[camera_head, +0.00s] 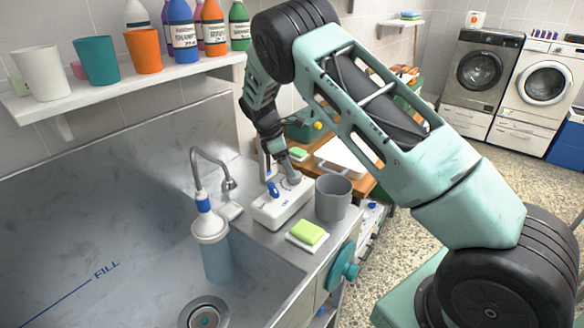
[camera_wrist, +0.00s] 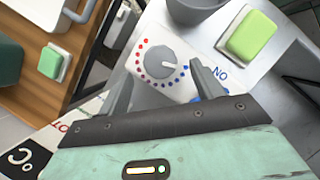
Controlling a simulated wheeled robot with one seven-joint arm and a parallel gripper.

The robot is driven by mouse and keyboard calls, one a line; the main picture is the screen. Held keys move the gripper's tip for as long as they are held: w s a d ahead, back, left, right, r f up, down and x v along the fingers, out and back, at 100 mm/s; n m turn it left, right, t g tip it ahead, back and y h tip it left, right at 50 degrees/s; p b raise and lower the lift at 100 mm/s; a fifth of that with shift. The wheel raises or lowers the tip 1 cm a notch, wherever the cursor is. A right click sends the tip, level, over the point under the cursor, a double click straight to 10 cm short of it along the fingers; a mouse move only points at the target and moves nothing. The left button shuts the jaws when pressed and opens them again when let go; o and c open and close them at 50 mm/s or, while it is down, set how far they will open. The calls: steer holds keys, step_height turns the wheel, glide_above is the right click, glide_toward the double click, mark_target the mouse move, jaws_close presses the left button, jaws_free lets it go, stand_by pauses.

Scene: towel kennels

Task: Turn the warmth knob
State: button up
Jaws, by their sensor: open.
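The warmth knob is a round grey dial (camera_wrist: 159,62) on a white control box, ringed by red dots on one side and blue dots on the other in the wrist view. In the head view the white box (camera_head: 268,212) stands on the sink's right ledge, and my gripper partly hides its top. My gripper (camera_wrist: 160,74) is open, with one finger on each side of the knob in the wrist view. A gap shows between the knob and each finger; I cannot tell the height between them. In the head view my gripper (camera_head: 280,172) is just over the box.
A grey cup (camera_head: 333,198) stands close right of the box. A green sponge (camera_head: 307,232) lies on a white dish in front. The tap (camera_head: 212,165) and a bottle (camera_head: 212,250) are to the left, by the steel sink (camera_head: 130,235). A turquoise wheel (camera_head: 343,268) sticks out at the front.

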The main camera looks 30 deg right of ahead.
steer(key=shift+p+x, duration=0.35)
steer(key=shift+x, duration=1.55)
steer(key=c, duration=1)
